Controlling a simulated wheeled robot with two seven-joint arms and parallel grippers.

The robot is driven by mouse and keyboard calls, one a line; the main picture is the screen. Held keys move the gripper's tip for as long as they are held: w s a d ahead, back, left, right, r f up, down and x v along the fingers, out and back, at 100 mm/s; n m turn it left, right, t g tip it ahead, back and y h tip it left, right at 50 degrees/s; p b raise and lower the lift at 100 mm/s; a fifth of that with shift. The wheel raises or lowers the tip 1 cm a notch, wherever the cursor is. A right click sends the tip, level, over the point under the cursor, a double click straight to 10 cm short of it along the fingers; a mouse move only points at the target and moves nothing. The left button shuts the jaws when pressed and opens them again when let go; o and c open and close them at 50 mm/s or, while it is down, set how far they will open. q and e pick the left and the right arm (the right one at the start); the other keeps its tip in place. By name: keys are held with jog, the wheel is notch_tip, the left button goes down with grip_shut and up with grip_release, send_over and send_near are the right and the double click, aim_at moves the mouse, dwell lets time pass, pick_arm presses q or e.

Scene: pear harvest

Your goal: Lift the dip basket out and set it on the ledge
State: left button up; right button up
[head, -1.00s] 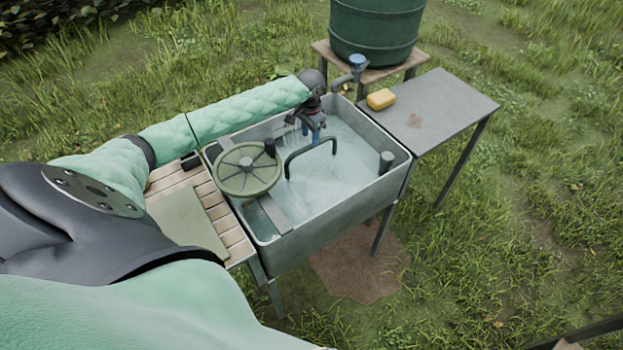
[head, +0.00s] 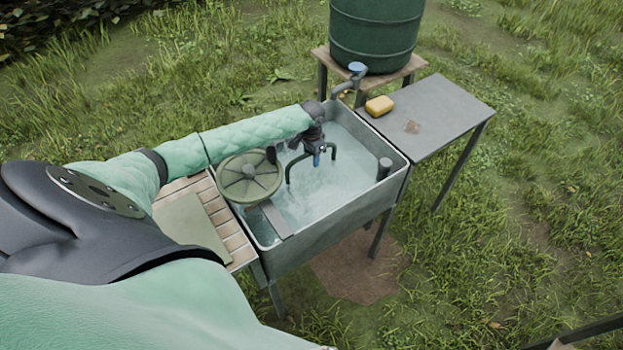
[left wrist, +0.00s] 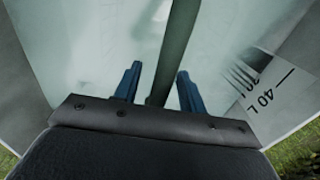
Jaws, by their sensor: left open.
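The dip basket shows as a dark arched handle (head: 289,172) standing out of the water in the grey sink; its body is hidden under the cloudy water. My left gripper (head: 319,158) is open at the top bar of this handle, pointing down. In the left wrist view the handle bar (left wrist: 176,50) runs between the two blue fingers of my left gripper (left wrist: 158,88), which are apart. I cannot tell which surface is the ledge: a slatted wooden shelf (head: 242,250) adjoins the sink's left side, and a grey side table (head: 440,110) adjoins its right.
The sink (head: 325,235) holds a round green spoked wheel (head: 250,178) at its left end and a dark cylinder (head: 384,168) in its right corner. A pale green mat (head: 190,228) covers part of the shelf. A yellow sponge (head: 379,106) lies on the side table. A tap (head: 356,72) hangs behind.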

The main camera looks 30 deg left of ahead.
pick_arm(q)
grip_shut()
dwell(1.4)
